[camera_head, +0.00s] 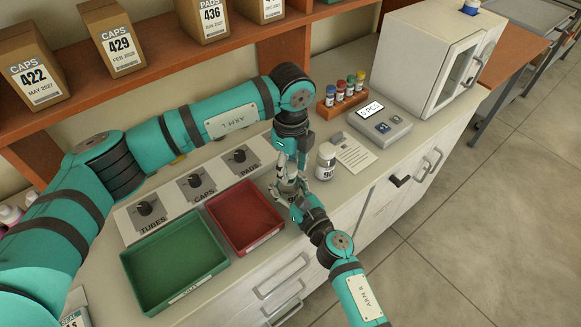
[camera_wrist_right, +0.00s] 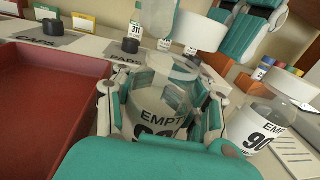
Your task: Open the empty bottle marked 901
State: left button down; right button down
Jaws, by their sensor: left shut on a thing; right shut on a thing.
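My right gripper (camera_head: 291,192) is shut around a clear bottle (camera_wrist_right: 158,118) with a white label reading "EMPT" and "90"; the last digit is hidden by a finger. The bottle looks upright in the right wrist view. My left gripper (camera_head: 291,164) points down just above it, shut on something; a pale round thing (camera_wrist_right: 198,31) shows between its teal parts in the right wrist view. It is probably the cap, and a gap seems to lie between it and the bottle's top. A second labelled bottle (camera_head: 326,161) with a white cap stands to the right on the counter.
A red tray (camera_head: 262,238) and a green tray (camera_head: 152,292) lie left of the grippers. Behind them is the dispenser panel with knobs (camera_head: 129,226). A vial rack (camera_head: 328,109), a display device (camera_head: 381,141) and a paper card (camera_head: 355,153) stand to the right.

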aim_at(290, 169)
pick_arm(q)
jog(key=shift+r, duration=0.55)
jog(key=shift+r, duration=2)
pick_arm(e)
jog(key=c, duration=0.6)
grip_release()
jog(key=shift+s, duration=0.1)
jog(key=v, duration=1.1)
jog(key=shift+s+d, duration=0.2)
jog(key=shift+s, duration=0.15)
